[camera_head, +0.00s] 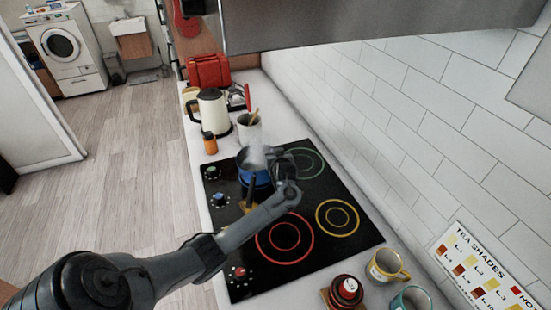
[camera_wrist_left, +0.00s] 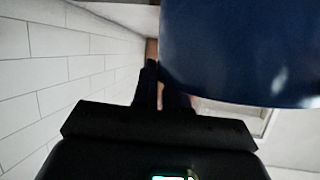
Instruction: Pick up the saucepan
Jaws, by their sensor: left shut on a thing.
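The blue saucepan (camera_head: 254,177) is at the far end of the black cooktop (camera_head: 352,247), with a pale haze above it. I cannot tell whether its base touches the glass. My left arm reaches across the cooktop from the lower left. My left gripper (camera_head: 268,161) is at the pan and is partly hidden by my wrist. In the left wrist view, the saucepan's blue side (camera_wrist_left: 245,50) fills the upper right. The dark fingers (camera_wrist_left: 160,85) are shut close beside it; the part they grip is hidden. My right gripper is not in view.
A cream kettle (camera_head: 211,112), an orange-capped bottle (camera_head: 210,144) and a utensil crock (camera_head: 249,132) stand beyond the cooktop. Mugs (camera_head: 385,267) and a red-lidded jar (camera_head: 346,289) stand at the near end. A tiled wall (camera_head: 400,130) runs along the right.

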